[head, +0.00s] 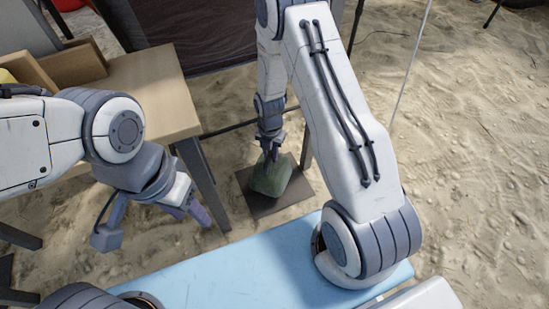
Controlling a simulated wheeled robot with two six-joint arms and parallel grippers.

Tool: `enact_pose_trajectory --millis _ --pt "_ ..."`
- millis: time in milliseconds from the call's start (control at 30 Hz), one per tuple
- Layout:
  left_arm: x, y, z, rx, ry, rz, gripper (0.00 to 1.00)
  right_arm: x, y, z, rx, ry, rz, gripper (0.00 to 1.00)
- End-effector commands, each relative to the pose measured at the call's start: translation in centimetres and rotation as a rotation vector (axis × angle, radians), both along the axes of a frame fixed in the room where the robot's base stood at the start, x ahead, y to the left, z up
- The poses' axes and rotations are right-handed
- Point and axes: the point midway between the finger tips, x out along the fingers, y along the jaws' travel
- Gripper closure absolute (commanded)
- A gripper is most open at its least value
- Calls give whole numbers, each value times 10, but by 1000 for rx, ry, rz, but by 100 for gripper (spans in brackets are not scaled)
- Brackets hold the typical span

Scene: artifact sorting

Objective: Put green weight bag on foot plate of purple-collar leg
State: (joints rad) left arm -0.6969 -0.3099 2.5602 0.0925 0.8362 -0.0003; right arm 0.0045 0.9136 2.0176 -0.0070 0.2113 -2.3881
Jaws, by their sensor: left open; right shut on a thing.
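The green weight bag (273,181) is in the middle of the head view, over a dark square foot plate (262,208). My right gripper (271,154) points down and is shut on the top of the bag. The bag appears to touch the plate, but I cannot tell whether it rests fully on it. A grey leg (306,152) rises beside the plate, partly behind my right arm. No purple collar shows, so I cannot tell the collar colour of this leg. My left gripper (190,212) is open and empty at the left, apart from the plate.
A wooden table (160,90) with dark legs stands at the left, close to the plate, with a wooden box (72,66) on it. A light blue surface (250,270) lies in front. Open sand (480,140) spreads to the right.

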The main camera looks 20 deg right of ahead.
Motion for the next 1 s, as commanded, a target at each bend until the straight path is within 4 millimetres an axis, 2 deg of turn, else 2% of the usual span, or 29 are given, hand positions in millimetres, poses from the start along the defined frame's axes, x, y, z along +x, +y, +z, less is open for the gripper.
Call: enact_pose_trajectory --millis 367,833,867,900,933,1000 --pt "0 0 -33 0 0 0 50 1 -1 -37 -1 -4 -1 100" --pt "0 0 -33 0 0 0 50 1 0 -40 -1 -4 0 100" --pt "0 0 -33 0 0 0 50 -1 0 -42 0 1 0 74" --pt "0 0 -33 0 0 0 50 -1 0 -42 0 1 0 59" --pt "0 0 -33 0 0 0 50 -1 0 -42 0 1 0 48" --pt "0 0 -33 0 0 0 50 -1 0 -42 0 1 0 48"
